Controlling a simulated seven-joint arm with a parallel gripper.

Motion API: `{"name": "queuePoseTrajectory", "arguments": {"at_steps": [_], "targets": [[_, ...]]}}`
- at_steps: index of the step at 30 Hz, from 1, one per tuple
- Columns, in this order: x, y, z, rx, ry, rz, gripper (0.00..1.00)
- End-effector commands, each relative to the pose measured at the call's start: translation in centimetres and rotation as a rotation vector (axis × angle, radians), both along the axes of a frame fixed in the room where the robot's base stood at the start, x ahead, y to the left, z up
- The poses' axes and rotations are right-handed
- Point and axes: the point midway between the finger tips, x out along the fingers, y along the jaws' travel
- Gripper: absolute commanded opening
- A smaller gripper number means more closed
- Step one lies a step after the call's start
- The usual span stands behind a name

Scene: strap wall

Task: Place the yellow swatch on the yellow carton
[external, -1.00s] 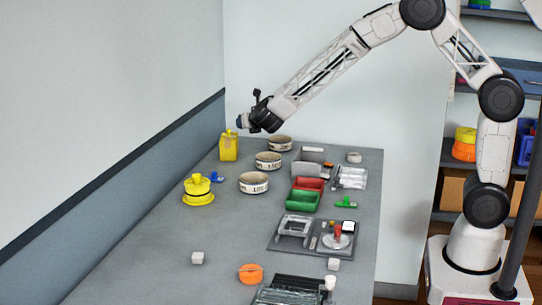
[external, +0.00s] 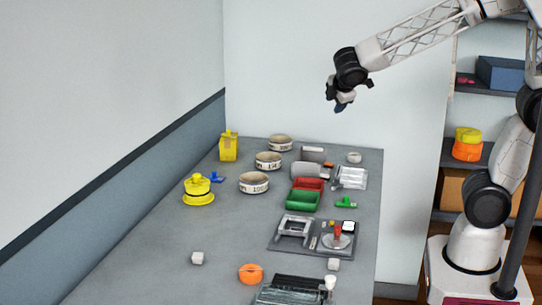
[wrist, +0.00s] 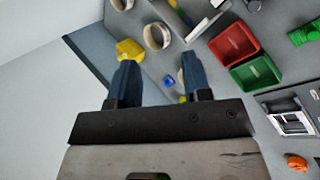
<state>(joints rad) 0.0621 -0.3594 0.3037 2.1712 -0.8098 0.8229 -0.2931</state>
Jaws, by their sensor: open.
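The yellow carton (external: 228,148) stands upright at the far left of the table, near the wall. A small yellow piece stands up at its top; I cannot tell whether this is the swatch or part of the carton. No separate yellow swatch can be made out elsewhere. My gripper (external: 341,106) is open and looks empty, high above the back of the table and well to the right of the carton. In the wrist view the carton (wrist: 129,48) shows beyond the left finger, and my gripper (wrist: 162,75) has its two blue fingers apart.
A yellow lidded pot (external: 198,191) and a blue clip (external: 217,178) are in front of the carton. Round labelled bowls (external: 254,183) stand to its right. Red (external: 307,184) and green (external: 302,201) bins are mid-table. The left front of the table is mostly clear.

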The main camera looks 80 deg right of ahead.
Motion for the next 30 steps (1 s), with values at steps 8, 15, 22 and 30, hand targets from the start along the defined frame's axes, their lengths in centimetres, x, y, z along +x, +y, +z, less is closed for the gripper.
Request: {"name": "queuePoseTrajectory", "arguments": {"at_steps": [8,15,22,30], "targets": [[-10.5,5.0,-0.2,0.319,-0.101,-0.285,0.45],[-18.2,9.4,-1.2,0.584,-0.143,-0.509,0.45],[-21.9,11.9,-1.9,0.729,-0.149,-0.628,0.45],[-22.5,12.3,-2.1,0.753,-0.147,-0.648,0.45]]}}
